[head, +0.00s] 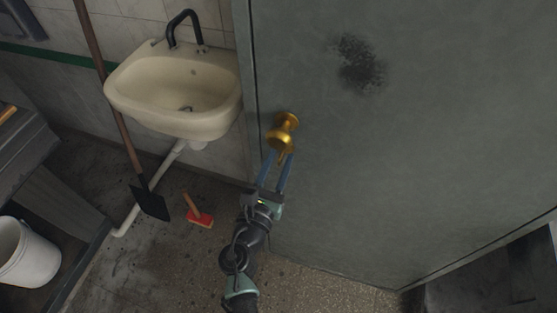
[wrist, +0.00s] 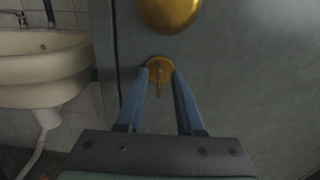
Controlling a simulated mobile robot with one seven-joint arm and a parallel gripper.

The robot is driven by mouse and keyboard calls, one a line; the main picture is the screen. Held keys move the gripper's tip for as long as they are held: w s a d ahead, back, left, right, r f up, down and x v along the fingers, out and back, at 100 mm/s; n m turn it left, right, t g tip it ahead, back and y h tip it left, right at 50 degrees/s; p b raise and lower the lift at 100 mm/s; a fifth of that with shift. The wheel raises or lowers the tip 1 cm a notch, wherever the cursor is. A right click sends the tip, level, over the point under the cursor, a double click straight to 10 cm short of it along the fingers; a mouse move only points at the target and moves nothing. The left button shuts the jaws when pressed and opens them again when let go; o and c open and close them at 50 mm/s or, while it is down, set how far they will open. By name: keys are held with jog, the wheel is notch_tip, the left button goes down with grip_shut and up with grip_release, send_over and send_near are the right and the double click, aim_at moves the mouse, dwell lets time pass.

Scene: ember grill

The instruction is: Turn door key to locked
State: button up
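A grey door (head: 420,140) carries a round brass knob (head: 283,130), which also shows in the wrist view (wrist: 170,10). Below the knob, a brass lock plate with a small brass key (wrist: 159,80) shows in the wrist view. The key's bow looks upright, edge toward me. My gripper (wrist: 162,76) has its two blue fingers apart, one on each side of the key, with visible gaps. In the head view my gripper (head: 280,158) is just under the knob, and the key there is mostly hidden. Whether the fingertips touch the plate I cannot tell.
A cream sink (head: 178,90) with a black tap hangs left of the door. A long-handled shovel (head: 150,200) leans beside it. A small red brush (head: 200,217) lies on the floor. A white bucket (head: 28,255) stands at the lower left.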

jog(key=shift+c, duration=0.2)
grip_shut()
dwell(0.3)
jog(key=m+b, duration=0.1)
jog(key=m, duration=0.1)
jog(key=m+b, duration=0.1)
jog(key=b, duration=0.1)
jog(key=shift+d+f+m, duration=0.1)
jog(key=shift+f+m, duration=0.1)
jog(key=shift+m, duration=0.2)
jog(key=shift+s+d+m+b, duration=0.1)
jog(key=shift+d+m+b, duration=0.05)
jog(key=shift+m+b, duration=5.95)
jog(key=shift+m+p, duration=1)
jog(key=shift+m, duration=0.1)
